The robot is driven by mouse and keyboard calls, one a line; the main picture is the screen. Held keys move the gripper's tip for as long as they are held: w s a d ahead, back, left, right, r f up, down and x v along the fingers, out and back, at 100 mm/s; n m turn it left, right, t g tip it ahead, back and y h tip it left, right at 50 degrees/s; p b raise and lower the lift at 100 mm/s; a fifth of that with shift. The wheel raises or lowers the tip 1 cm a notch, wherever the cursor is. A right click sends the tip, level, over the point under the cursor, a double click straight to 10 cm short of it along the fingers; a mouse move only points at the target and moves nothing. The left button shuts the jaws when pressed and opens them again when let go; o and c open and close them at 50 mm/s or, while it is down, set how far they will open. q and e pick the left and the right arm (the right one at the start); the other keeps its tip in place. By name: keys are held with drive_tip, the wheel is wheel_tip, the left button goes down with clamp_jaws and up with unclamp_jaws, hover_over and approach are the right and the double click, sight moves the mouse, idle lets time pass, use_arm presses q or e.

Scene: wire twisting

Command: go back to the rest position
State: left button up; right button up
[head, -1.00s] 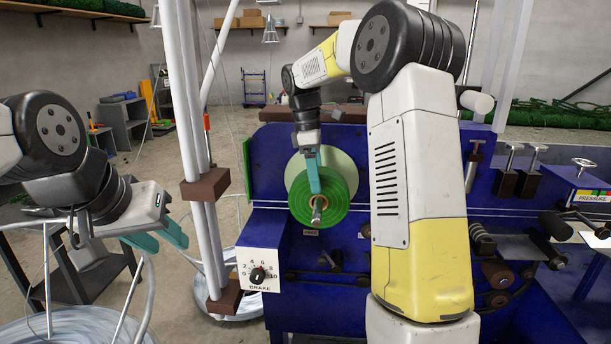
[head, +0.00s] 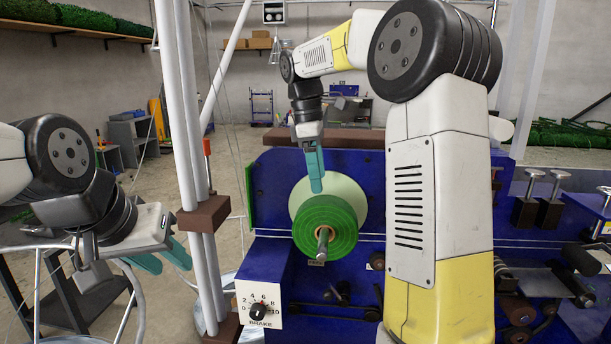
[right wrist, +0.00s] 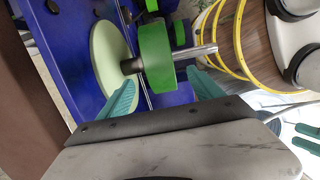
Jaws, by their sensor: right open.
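My right gripper (head: 314,172) points down just above the green spool (head: 325,229) on the blue machine, its teal fingers in front of the pale disc (head: 349,197). In the right wrist view its fingers (right wrist: 164,95) are apart, and the green spool (right wrist: 157,58) shows on its metal shaft beyond the gap between them, not gripped. My left gripper (head: 162,258) is at the left beside the white posts, with two teal fingers spread and nothing visible between them.
The blue machine (head: 340,285) carries a white brake dial (head: 259,304) at its front left. White vertical posts with brown blocks (head: 203,214) stand between my left gripper and the machine. A brown slab (head: 325,138) lies along the machine's top.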

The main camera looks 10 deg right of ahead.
drive_tip(key=s+f+m+t+y, duration=0.2)
drive_tip(key=s+m, duration=0.5)
drive_tip(key=s, duration=0.4)
drive_tip(key=s+f+m+t+y, duration=0.2)
drive_tip(key=s+m+t, duration=0.2)
drive_tip(key=s+m, duration=0.3)
drive_tip(key=s, duration=0.4)
drive_tip(key=shift+s+f+t, duration=0.3)
drive_tip(key=shift+s+t, duration=0.1)
drive_tip(key=shift+c, duration=0.4)
